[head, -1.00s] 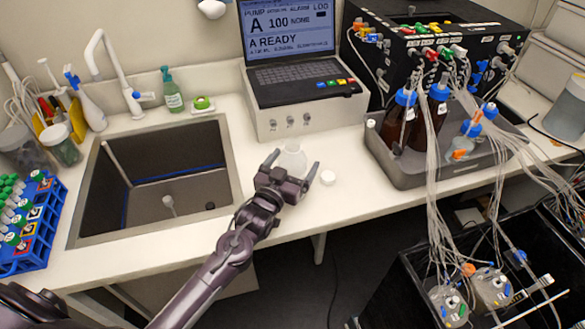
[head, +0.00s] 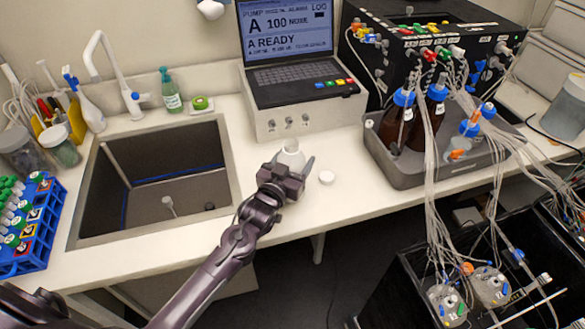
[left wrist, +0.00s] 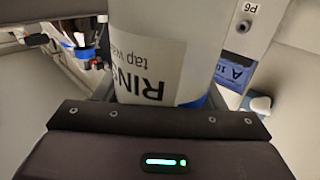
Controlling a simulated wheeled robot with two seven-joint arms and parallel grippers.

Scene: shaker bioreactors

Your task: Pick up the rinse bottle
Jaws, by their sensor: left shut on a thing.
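The rinse bottle (head: 291,157) is a pale bottle with an open neck at the front of the counter, partly hidden behind my left gripper (head: 291,165). In the left wrist view the bottle (left wrist: 155,45) fills the space between the fingers, its white label reading "RINS" and "tap wa" upside down. My left gripper is shut on its body. I cannot tell whether the bottle's base touches the counter. A white cap (head: 326,178) lies on the counter just right of the gripper. My right gripper is not in view.
A sink (head: 230,180) lies open to the left. A pump unit with a laptop (head: 290,75) stands behind the bottle. A grey tray (head: 400,177) with brown bottles and hanging tubes is to the right. A blue tube rack (head: 38,235) is at far left.

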